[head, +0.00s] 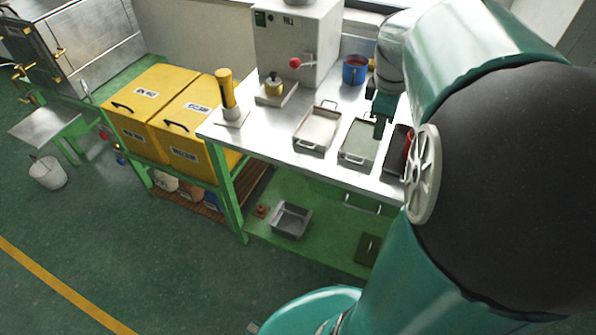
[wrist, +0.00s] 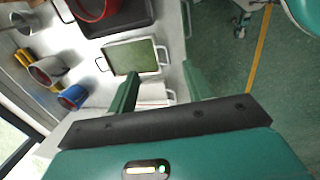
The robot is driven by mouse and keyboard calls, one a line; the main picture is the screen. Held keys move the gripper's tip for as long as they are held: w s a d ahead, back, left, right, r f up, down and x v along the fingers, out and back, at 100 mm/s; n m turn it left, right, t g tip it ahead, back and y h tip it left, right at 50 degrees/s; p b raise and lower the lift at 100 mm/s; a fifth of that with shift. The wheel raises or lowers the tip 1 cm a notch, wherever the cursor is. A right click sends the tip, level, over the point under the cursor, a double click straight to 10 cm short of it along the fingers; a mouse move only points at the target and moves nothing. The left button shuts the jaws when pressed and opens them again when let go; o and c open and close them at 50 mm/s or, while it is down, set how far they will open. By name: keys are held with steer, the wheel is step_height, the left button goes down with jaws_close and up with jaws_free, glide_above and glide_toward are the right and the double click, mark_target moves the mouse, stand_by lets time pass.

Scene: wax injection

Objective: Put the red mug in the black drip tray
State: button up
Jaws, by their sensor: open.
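The black drip tray (head: 393,150) lies on the steel bench at its right end, partly hidden by my arm in the head view. The red mug (head: 408,143) shows only as a sliver there beside my arm. In the wrist view the red mug (wrist: 92,9) is cut by the top edge and overlaps the black drip tray (wrist: 140,18); it appears to stand in it, though its base is hidden. My gripper (head: 380,130) is open and empty, over the grey-green tray. Its two fingers (wrist: 160,68) are apart from the mug.
The grey-green tray (head: 354,154) and a beige tray (head: 312,143) lie left of the black one. A blue mug (head: 355,71) stands behind them. A grey machine (head: 300,45) with a red knob stands at the back. Yellow bins (head: 150,95) are at left.

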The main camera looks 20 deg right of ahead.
steer(key=s+a+r+m+t+y, duration=0.1)
steer(key=s+a+m, duration=0.3)
steer(key=a, duration=0.8)
steer(key=s+a+r+m+t, duration=0.1)
steer(key=s+a+m+t, duration=0.2)
steer(key=a, duration=0.9)
steer(key=shift+s+a+r+m+y, duration=0.3)
steer(key=shift+s+r+m+y, duration=0.1)
steer(key=shift+s+m, duration=0.3)
steer(key=shift+w, duration=0.1)
steer(key=c, duration=0.3)
steer(key=shift+a, duration=0.1)
